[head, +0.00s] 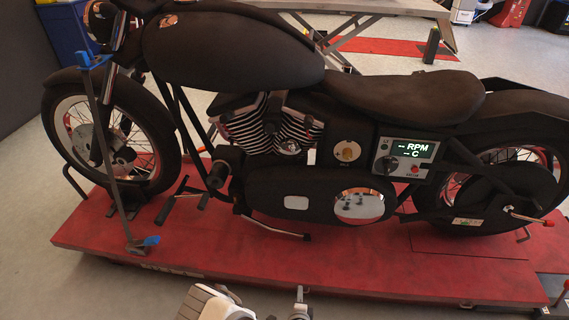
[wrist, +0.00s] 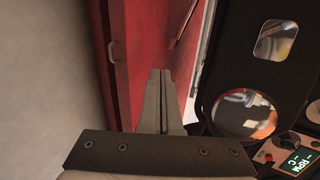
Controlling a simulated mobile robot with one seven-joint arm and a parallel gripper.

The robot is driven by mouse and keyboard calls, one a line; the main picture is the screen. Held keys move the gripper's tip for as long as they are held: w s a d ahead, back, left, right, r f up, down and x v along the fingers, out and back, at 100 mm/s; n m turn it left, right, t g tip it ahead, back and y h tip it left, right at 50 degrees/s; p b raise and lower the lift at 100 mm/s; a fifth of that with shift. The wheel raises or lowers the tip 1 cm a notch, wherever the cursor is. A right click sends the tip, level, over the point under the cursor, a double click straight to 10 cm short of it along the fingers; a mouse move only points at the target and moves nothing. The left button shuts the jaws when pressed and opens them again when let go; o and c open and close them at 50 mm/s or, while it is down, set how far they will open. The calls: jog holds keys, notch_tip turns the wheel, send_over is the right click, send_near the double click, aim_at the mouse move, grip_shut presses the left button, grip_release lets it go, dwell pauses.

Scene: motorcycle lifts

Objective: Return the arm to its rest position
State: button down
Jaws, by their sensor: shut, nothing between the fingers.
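My gripper (wrist: 161,76) shows in the wrist view with its two grey fingers together and nothing held. The fingers point over the red lift platform (wrist: 130,30), beside the dark motorcycle, whose round chrome cover (wrist: 243,113) is to their right. In the head view, part of my arm (head: 213,303) shows at the bottom edge, in front of the platform (head: 200,262). The fingertips cannot be made out clearly there.
The black motorcycle (head: 235,45) stands on the red lift platform. A control panel with a lit RPM display (head: 414,149) is on its side. A blue-tipped stand (head: 110,150) rises by the front wheel. Grey floor (head: 60,295) is clear at the front left.

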jog(key=w+d+r+m+h, duration=0.1)
jog(key=w+r+m+h, duration=0.25)
jog(key=r+m, duration=0.4)
jog(key=w+d+r+m+h, duration=0.1)
jog(key=w+r+m+h, duration=0.3)
jog(key=r, duration=0.7)
jog(key=s+d+r+m+g+h, duration=0.1)
jog(key=d+r+m+g+h, duration=0.2)
jog(key=r+m, duration=0.45)
jog(key=s+d+r+m+g, duration=0.1)
jog(key=d+r+m+g, duration=0.25)
jog(key=r+m, duration=0.45)
jog(key=s+d+r+m+g+y, duration=0.25)
jog(key=s+r+m, duration=0.25)
jog(key=r+m, duration=0.25)
jog(key=s+d+r+m+g+y, duration=0.2)
jog(key=s+d+r+m, duration=0.1)
jog(key=s+r+m, duration=0.4)
jog(key=s+a+r+m+t+y, duration=0.45)
jog(key=s+r+m+y, duration=0.25)
jog(key=s+r+m, duration=0.45)
notch_tip(320, 180, up, 22)
jog(key=p, duration=2.1)
jog(key=shift+w+a+n, duration=0.3)
jog(key=shift+w, duration=0.05)
jog(key=shift+d, duration=0.1)
